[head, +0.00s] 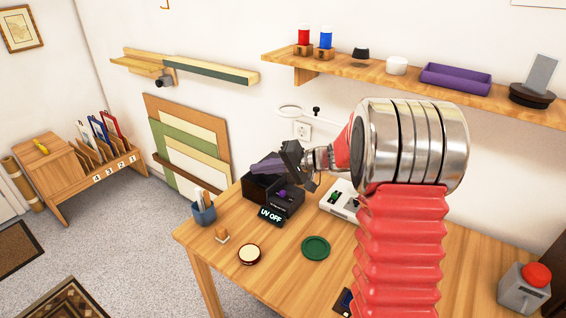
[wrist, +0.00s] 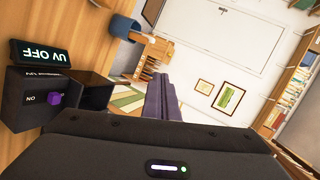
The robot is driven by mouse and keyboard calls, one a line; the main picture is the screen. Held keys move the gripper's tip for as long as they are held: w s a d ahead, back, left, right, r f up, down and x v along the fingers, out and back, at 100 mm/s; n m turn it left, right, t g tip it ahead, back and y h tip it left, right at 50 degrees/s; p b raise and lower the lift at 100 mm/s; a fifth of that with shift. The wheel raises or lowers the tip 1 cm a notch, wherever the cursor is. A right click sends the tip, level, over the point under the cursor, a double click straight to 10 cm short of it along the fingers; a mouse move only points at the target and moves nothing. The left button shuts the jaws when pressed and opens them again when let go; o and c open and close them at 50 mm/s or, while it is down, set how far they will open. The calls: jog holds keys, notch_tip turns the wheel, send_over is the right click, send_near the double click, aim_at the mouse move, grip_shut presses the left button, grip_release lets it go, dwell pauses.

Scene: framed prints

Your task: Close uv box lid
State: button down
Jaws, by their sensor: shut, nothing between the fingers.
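The UV box is a small black box (head: 256,188) near the table's far left edge, with a dark front panel, a purple knob (head: 282,194) and a sign reading "UV OFF" (head: 270,215). In the wrist view the box (wrist: 92,92) is at left, with the knob (wrist: 57,98) beside the word "ON" and the sign (wrist: 42,54). The box top looks open; I cannot make out the lid clearly. My gripper (head: 264,165) is above the box in the head view. Its purple-grey fingers (wrist: 162,92) are together and empty in the wrist view.
A white device (head: 340,199) is right of the box. A wall shelf (head: 380,72) hangs above. A grey box with a red button (head: 525,287) is at right.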

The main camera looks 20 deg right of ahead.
jog(key=w+d+f+m+t+h, duration=0.1)
jog(key=w+d+f+m+t, duration=0.1)
jog(key=d, duration=0.5)
jog(key=w+d+f+m+t+h, duration=0.1)
jog(key=w+d+f+m+t, duration=0.1)
jog(key=d+f, duration=0.4)
jog(key=w+d+f+m+t+h, duration=0.2)
jog(key=w+d+f+t, duration=0.1)
jog(key=d, duration=0.6)
jog(key=shift+w+f+t, duration=0.3)
jog(key=shift+w+f, duration=0.4)
jog(key=shift+w, duration=0.35)
jog(key=shift+a, duration=0.1)
jog(key=x, duration=0.9)
jog(key=shift+w+a, duration=0.2)
jog(key=shift+w, duration=0.2)
jog(key=shift+s+a+f, duration=0.1)
jog(key=shift+a+f, duration=0.05)
jog(key=shift+a, duration=0.85)
jog(key=shift+s+a+f, duration=0.1)
jog(key=shift+a+f, duration=0.1)
jog(key=shift+a, duration=0.8)
jog(key=shift+s+d, duration=0.1)
